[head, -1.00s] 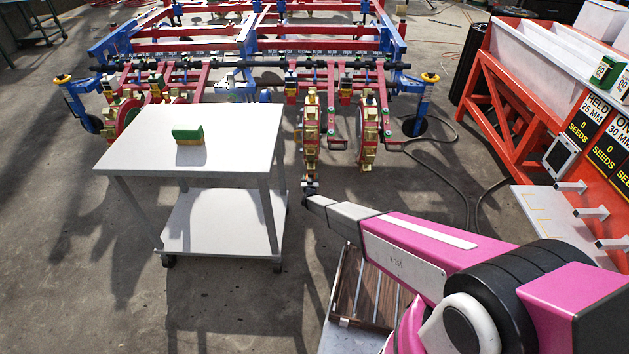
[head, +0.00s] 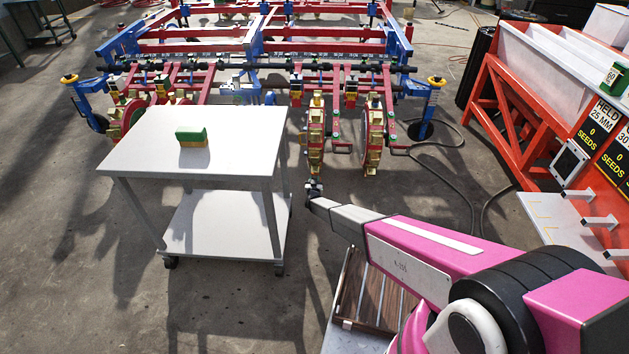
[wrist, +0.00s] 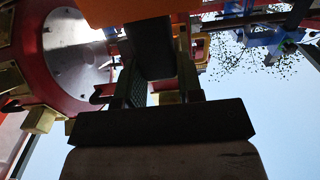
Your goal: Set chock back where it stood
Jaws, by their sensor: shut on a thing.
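My gripper (head: 313,188) is at the far end of my arm, low beside the bottom of a yellow-lugged punch wheel (head: 316,140); it is tiny there. In the wrist view my gripper's fingers (wrist: 162,90) are closed around a dark upright piece (wrist: 150,55). That piece runs up to an orange block (wrist: 130,10), cut off by the top edge. The orange block with its dark piece looks like the chock, but most of it is out of view. Whether it touches the wheel or floor cannot be told.
A white cart (head: 225,150) stands left of my arm with a green and tan block (head: 192,137) on top. The red and blue planter frame (head: 250,70) spans the back. A red hopper stand (head: 530,110) is at the right. A hose (head: 455,170) lies on the floor between.

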